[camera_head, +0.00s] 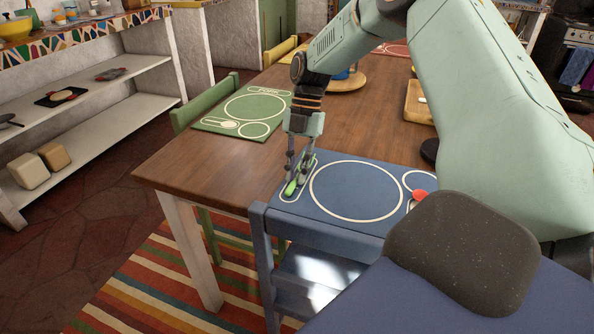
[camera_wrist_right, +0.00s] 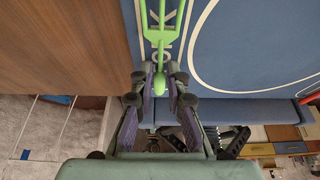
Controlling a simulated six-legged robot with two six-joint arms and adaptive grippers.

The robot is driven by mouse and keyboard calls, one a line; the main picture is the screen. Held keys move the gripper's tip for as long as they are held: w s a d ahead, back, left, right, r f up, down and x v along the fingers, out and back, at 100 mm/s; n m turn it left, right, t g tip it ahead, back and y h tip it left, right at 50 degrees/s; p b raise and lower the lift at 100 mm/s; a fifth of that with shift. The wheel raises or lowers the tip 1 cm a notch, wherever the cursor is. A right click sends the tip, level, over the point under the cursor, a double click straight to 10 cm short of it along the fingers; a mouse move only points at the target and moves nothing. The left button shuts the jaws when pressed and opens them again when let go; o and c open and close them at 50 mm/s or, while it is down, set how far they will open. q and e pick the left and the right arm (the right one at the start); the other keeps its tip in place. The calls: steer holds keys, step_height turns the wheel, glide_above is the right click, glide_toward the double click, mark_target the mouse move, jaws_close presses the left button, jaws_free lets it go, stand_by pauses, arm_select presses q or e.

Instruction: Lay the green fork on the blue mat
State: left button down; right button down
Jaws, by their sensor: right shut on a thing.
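The green fork (camera_head: 291,187) is at the left part of the blue mat (camera_head: 338,207), over the white outlined slot left of the big circle. My right gripper (camera_head: 299,177) points down there, shut on the fork. In the right wrist view, the fork (camera_wrist_right: 159,38) lies between the fingertips (camera_wrist_right: 160,82), its tines toward the top, over the blue mat (camera_wrist_right: 250,50). I cannot tell whether the fork touches the mat. The fingers hide part of it. My left gripper is not in view.
The wooden table (camera_head: 215,168) has free room left of the blue mat. A green mat (camera_head: 215,120) lies further back. A red-ended utensil (camera_head: 419,194) is at the blue mat's right side. A wooden board (camera_head: 416,108) lies behind. A blue chair (camera_head: 300,222) stands at the near edge.

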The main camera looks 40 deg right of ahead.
steer(key=shift+a+f, duration=0.1)
steer(key=c, duration=1.3)
jaws_free()
steer(key=shift+c, duration=0.2)
steer(key=shift+r, duration=0.25)
steer(key=p+v, duration=0.3)
steer(key=v, duration=0.9)
